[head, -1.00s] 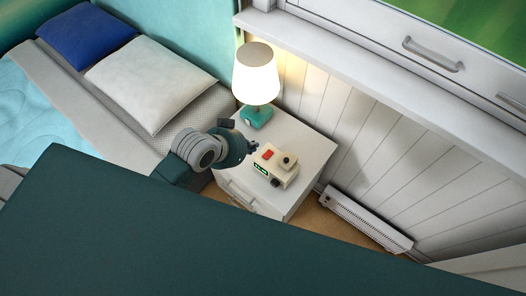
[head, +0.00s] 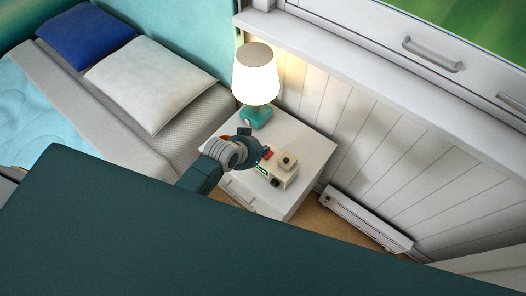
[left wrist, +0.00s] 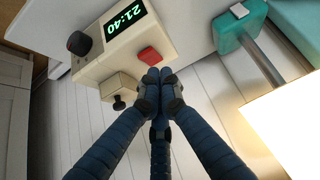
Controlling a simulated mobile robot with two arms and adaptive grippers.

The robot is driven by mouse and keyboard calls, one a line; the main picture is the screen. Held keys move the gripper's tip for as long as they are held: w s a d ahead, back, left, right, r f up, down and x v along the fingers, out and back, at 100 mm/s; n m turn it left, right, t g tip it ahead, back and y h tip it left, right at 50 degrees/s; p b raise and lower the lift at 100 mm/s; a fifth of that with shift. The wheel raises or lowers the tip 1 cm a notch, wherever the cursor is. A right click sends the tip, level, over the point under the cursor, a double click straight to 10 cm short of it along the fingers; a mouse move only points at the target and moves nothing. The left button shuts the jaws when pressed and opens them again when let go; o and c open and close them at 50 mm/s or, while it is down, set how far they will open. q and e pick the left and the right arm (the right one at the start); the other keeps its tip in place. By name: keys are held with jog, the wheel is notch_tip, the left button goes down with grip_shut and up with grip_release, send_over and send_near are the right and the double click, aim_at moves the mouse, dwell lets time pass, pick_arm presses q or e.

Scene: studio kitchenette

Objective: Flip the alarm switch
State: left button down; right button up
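The cream alarm clock (head: 284,174) stands on the white nightstand (head: 312,152). In the left wrist view the clock (left wrist: 118,58) shows a green 21:40 display, a dark knob and a red switch (left wrist: 150,56). My left gripper (head: 262,153) is at the clock's left side, by the red switch. In the left wrist view its blue fingers (left wrist: 160,80) are drawn together at the tips with nothing between them. The tips are right beside the red switch; I cannot tell whether they touch it. My right gripper is out of view.
A lit lamp (head: 256,78) with a teal base (head: 254,118) stands behind the clock on the nightstand. The bed (head: 110,130) is to the left. A white panelled wall (head: 350,130) and a low heater (head: 365,218) are to the right.

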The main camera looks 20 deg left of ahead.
pick_arm(q)
jog(key=shift+s+f, duration=0.1)
jog(key=shift+f, duration=0.6)
jog(key=shift+s+a+f+t+b, duration=0.15)
jog(key=shift+s+f+t+b, duration=0.15)
jog(key=shift+f+t+b, duration=0.35)
jog(key=shift+w+r, duration=0.1)
jog(key=shift+r, duration=0.1)
jog(key=shift+w, duration=0.15)
jog(key=shift+w+d+r+p, duration=0.35)
jog(key=shift+w+p, duration=0.1)
jog(key=shift+w, duration=0.1)
jog(key=shift+r, duration=0.1)
